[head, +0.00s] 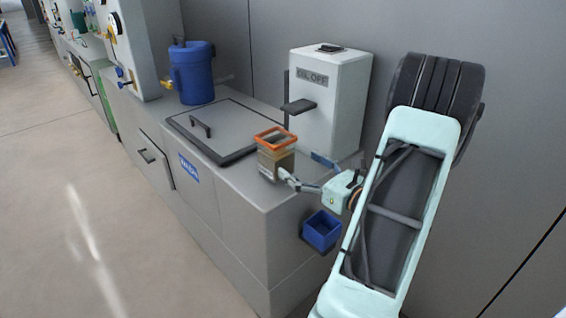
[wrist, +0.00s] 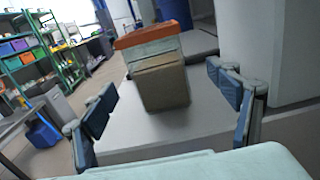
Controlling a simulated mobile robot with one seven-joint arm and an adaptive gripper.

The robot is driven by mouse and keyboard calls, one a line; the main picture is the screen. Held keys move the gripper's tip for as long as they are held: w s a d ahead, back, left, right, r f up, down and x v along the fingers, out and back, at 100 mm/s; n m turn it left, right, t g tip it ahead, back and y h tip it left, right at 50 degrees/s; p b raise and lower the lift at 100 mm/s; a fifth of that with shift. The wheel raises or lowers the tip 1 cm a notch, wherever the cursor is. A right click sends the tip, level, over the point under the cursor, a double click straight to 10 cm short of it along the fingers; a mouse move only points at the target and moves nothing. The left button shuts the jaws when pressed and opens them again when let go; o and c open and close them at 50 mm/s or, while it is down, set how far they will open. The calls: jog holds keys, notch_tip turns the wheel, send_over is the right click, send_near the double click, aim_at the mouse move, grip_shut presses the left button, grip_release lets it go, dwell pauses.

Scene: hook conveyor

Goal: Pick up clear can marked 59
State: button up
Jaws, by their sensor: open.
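The clear can (head: 276,158) has an orange rim and brownish contents. It stands upright on the grey counter near its front right corner. In the wrist view the can (wrist: 160,80) is ahead, between my two fingers, and its mark cannot be read. My gripper (wrist: 170,108) is open, with a blue-padded finger on each side and gaps between the pads and the can. In the head view my gripper (head: 303,172) reaches in from the right, close beside the can; one finger is near its lower right side.
A grey lid with a handle (head: 230,125) and a blue barrel (head: 192,75) are further left. A blue bin (head: 322,231) hangs on the counter's side. The floor at left is clear.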

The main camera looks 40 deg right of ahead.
aim_at(276, 151)
jog(key=w, duration=0.3)
jog(key=w+a, duration=0.1)
jog(key=w, duration=0.2)
jog(key=w+b, duration=0.1)
jog(key=w, duration=0.2)
jog(key=shift+w+a, duration=0.15)
jog(key=shift+w, duration=0.2)
jog(key=shift+r, duration=0.1)
jog(key=c, duration=1.8)
